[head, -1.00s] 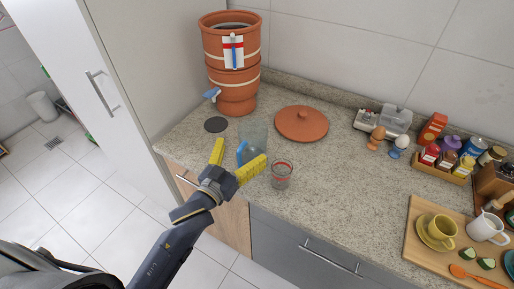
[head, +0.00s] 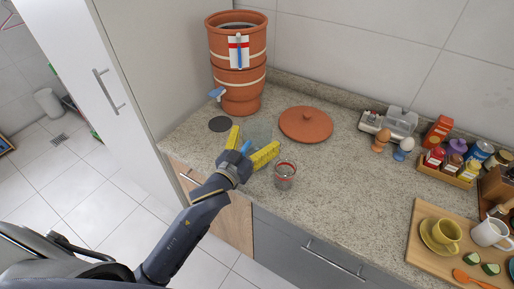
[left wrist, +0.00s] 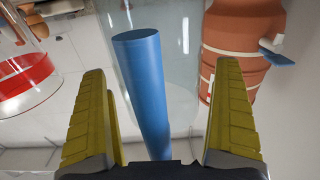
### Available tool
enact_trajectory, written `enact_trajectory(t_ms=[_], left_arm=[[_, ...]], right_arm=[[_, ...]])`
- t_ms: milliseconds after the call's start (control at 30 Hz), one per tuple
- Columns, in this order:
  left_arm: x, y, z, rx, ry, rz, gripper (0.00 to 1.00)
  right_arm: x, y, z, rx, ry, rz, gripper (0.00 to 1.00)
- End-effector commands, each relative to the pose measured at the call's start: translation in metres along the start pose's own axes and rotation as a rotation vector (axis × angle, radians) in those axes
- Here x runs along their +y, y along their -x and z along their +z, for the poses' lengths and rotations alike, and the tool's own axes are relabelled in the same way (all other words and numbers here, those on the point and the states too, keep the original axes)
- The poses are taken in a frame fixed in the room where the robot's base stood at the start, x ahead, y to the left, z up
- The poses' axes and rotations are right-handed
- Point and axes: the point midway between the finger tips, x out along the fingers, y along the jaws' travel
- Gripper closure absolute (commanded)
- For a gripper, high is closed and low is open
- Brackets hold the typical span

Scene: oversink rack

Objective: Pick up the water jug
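The water jug (head: 259,133) is clear glass with a blue handle (head: 246,146), standing on the counter in front of the clay water filter. In the left wrist view the blue handle (left wrist: 147,95) stands between the two fingers, with the clear jug wall (left wrist: 178,50) behind it. My left gripper (head: 252,148) has yellow pads and is open around the handle, with a gap on both sides. It also shows in the left wrist view (left wrist: 160,115). Part of the jug is hidden by the gripper. My right gripper is not in view.
A glass with a red band (head: 284,175) stands close to the right finger. The clay filter (head: 238,60), its blue tap (head: 217,93), a dark disc (head: 219,124) and a clay lid (head: 305,124) are behind.

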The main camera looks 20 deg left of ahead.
Motion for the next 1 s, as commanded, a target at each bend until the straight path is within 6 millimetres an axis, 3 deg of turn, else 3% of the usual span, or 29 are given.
enact_trajectory(t_ms=[67,567,867,1000], left_arm=[[0.000,0.000,0.000,0.000,0.000,0.000,0.12],[0.000,0.000,0.000,0.000,0.000,0.000,0.70],[0.000,0.000,-0.004,0.004,0.000,0.001,0.70],[0.001,0.000,-0.016,0.007,0.001,0.002,0.70]], right_arm=[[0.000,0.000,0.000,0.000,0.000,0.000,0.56],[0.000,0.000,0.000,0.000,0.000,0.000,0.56],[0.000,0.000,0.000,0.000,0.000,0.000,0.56],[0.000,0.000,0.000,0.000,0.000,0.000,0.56]])
